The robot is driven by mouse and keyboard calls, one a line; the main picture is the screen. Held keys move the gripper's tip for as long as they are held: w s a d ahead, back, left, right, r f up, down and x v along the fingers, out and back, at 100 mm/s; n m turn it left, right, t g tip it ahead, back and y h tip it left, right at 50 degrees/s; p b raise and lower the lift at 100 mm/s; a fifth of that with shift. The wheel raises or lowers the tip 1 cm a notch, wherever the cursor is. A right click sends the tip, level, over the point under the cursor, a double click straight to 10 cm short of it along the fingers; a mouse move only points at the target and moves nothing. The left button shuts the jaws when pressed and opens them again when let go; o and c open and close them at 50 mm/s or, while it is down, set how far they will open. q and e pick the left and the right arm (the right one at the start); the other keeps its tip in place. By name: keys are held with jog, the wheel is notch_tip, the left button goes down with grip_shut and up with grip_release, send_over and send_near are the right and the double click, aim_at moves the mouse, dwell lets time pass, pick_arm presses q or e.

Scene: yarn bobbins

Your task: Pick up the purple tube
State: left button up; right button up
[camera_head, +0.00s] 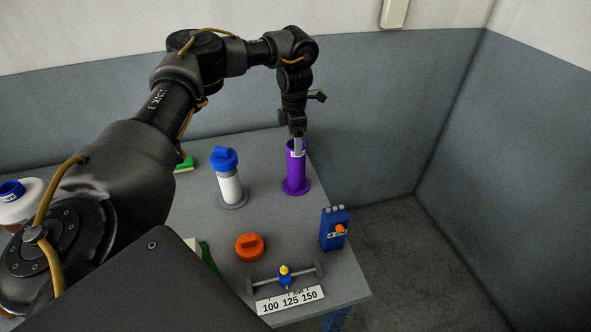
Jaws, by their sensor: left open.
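The purple tube (296,178) stands upright on a round purple base near the right edge of the grey table. My left gripper (298,150) points down at the tube's top from above. It is open, and its fingers overlap the tube's upper rim in the picture. I cannot tell whether the fingers touch the tube. The far side of the rim is partly hidden by the gripper. My right gripper is not in view.
A white bobbin with a blue cap (226,178) stands left of the tube. A green item (185,164) is behind. The table's right edge (340,235) is close to the tube.

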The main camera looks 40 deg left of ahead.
aim_at(296, 166)
pick_arm(q)
jog(key=shift+w+f+p, duration=0.1)
jog(key=shift+f+p, duration=0.7)
jog(key=shift+f, duration=1.9)
jog(key=c, duration=1.3)
jog(key=shift+r, duration=0.1)
